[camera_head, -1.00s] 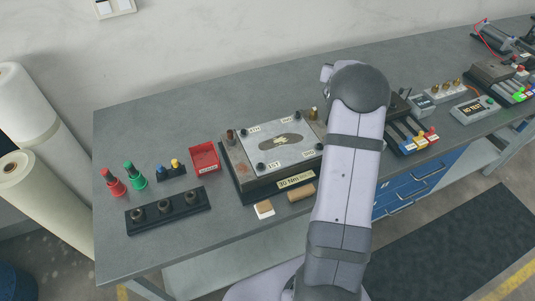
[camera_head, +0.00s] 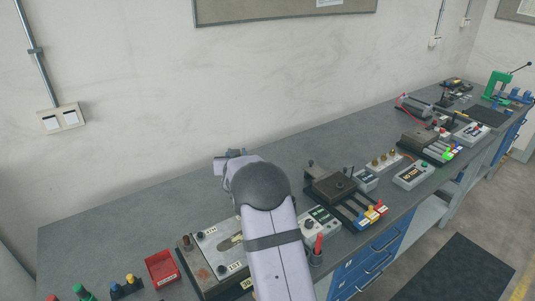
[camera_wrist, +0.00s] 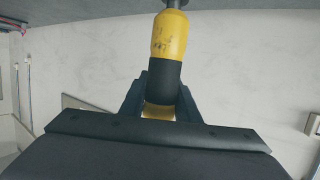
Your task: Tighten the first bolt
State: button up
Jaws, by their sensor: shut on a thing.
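My gripper (camera_wrist: 162,100) is shut on a yellow tool with a black band (camera_wrist: 172,40), seen in the wrist view. A grey metal end shows at the tool's far end, at the top edge; its tip is out of frame. In the head view my arm hides the gripper and the tool. The metal plate with bolts (camera_head: 207,259) sits at the bottom, partly behind my arm. Dark bolt heads show at its upper left (camera_head: 200,236) and lower left (camera_head: 221,269). The right side of the plate is hidden. I cannot tell whether the tool touches a bolt.
A red bin (camera_head: 162,268) is left of the plate. Yellow and blue-topped pieces (camera_head: 126,286) stand farther left. Right of my arm are a grey box with a red-handled tool (camera_head: 317,247), a dark fixture (camera_head: 335,186) and a NO TEST box (camera_head: 412,175). The bench behind the plate is clear.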

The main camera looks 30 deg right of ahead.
jog(key=w+a+r+n+t+y+p, duration=0.1)
jog(key=w+a+n+y, duration=0.1)
jog(key=a, duration=0.7)
jog(key=w+a+r+n+y+p, duration=0.1)
jog(key=w+a, duration=0.1)
jog(key=a, duration=0.7)
jog(key=s+a+y+p, duration=0.1)
jog(key=s+a+p, duration=0.3)
jog(key=a, duration=1.3)
jog(key=s+d+f+m+g+h, duration=0.1)
jog(key=s+d+m+g+h, duration=0.4)
jog(key=s+d, duration=0.4)
jog(key=s+d+m+g+h, duration=0.5)
jog(key=s+d, duration=0.4)
jog(key=s, duration=0.6)
jog(key=shift+s+f+m+h, duration=0.15)
jog(key=shift+f+m+h, duration=0.35)
jog(key=shift+m, duration=0.6)
jog(key=shift+a+r+p, duration=0.1)
jog(key=shift+r+p, duration=0.1)
jog(key=shift+p, duration=0.15)
